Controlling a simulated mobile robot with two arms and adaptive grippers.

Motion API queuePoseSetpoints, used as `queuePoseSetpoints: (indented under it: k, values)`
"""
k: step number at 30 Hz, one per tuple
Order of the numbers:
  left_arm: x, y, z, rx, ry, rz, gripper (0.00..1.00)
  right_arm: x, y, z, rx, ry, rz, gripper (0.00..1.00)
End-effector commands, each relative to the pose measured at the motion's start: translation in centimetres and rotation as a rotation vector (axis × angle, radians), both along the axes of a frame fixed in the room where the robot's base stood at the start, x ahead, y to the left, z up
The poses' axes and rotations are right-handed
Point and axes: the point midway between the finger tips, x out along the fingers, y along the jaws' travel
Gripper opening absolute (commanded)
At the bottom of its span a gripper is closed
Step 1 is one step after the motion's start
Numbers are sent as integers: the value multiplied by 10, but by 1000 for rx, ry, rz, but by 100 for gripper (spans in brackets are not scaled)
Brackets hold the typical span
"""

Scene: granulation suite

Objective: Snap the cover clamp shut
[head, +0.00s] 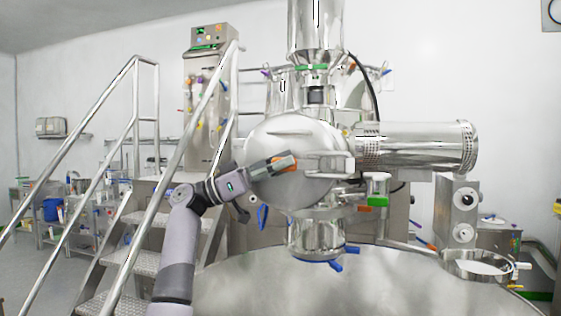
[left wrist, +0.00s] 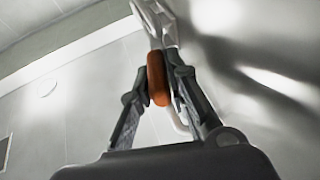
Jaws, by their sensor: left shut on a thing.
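The round steel cover (head: 275,135) faces me in the middle of the head view. The cover clamp (head: 335,165) is a steel bracket and lever at the right side of the cover, with an orange grip (left wrist: 157,79) at its end. My left gripper (head: 283,161) reaches in from the left across the cover. Its two fingers (left wrist: 160,92) are closed around the orange grip, one on each side. The steel lever runs upward from the grip in the left wrist view. The gripper hides part of the grip in the head view. My right gripper is not in view.
A horizontal steel cylinder (head: 415,148) extends right of the cover. A large steel surface (head: 300,285) lies below it. Stairs with metal railings (head: 120,240) stand to the left. A blue-handled valve (head: 318,240) sits under the cover.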

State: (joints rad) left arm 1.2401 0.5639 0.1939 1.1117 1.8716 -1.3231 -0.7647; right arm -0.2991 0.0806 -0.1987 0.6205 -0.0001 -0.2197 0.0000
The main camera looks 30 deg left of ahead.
Motion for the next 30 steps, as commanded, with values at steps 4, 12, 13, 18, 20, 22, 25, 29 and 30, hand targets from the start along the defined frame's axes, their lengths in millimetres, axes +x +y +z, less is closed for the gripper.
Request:
queuePoseSetpoints:
  k: [4,12,13,18,20,22,25,29,30]
  values:
    - [1,-2,-3,4,9,-36,0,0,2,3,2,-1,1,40]
    - [1,-3,-4,6,8,-49,0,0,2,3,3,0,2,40]
    - [1,-3,-4,6,8,-49,0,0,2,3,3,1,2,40]
    - [1,-3,-4,5,9,-49,0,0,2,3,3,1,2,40]
    - [1,-3,-4,5,9,-49,18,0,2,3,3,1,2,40]
    - [1,-3,-3,4,9,-49,22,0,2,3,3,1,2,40]
    - [1,-2,-3,4,7,-47,23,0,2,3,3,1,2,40]
    - [1,-2,-2,3,4,-46,23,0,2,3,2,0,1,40]
    - [0,-2,-2,3,4,-45,23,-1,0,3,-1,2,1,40]
